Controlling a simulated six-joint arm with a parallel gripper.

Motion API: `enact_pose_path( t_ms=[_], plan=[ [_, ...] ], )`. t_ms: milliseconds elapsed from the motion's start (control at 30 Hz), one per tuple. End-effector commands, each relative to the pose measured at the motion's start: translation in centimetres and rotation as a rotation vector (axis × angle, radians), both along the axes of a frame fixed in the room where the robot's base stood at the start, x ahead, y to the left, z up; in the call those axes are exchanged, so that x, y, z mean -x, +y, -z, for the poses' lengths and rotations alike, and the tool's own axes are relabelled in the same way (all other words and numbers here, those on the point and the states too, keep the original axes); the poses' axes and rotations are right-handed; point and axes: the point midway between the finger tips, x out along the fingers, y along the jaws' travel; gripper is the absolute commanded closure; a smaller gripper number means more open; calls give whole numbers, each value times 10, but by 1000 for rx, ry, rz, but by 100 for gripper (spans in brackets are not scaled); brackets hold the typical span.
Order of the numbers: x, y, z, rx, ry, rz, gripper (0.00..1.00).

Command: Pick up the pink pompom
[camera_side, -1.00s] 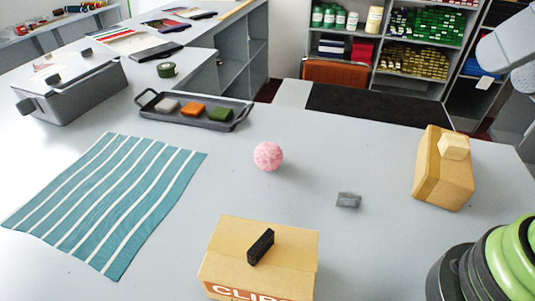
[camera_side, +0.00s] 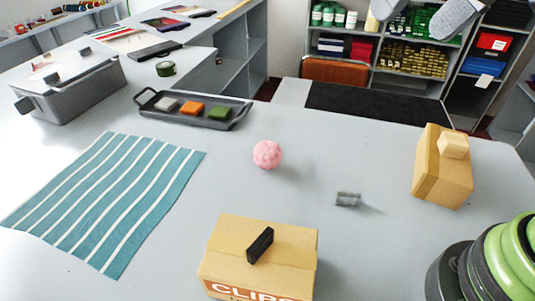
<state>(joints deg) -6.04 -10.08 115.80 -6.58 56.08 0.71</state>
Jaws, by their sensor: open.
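The pink pompom (camera_side: 267,154) is a round, textured ball resting on the grey counter (camera_side: 300,190), near the middle of the view. Nothing touches it and the counter around it is bare. Light grey parts of my arm show at the top right edge, high above the counter and well away from the pompom.
A tray (camera_side: 195,121) with several coloured blocks lies behind the pompom, a striped teal cloth (camera_side: 105,200) to its left. A cardboard box (camera_side: 285,265) with a black block stands in front. A small grey block (camera_side: 347,199) and tan box (camera_side: 440,175) are right.

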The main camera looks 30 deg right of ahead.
Motion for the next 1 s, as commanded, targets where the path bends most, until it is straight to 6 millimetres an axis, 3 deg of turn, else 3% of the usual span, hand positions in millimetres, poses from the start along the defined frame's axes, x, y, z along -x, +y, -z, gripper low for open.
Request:
enact_pose_path(
  t_ms=[100,267,500,700,1000],
  plan=[
    [-45,14,16,36,68,-44,3],
    [-98,35,53,85,143,-97,3],
    [-153,71,136,166,246,-172,3],
    [-169,88,191,213,294,-211,3],
    [-174,93,233,228,310,-223,3]
  ],
)
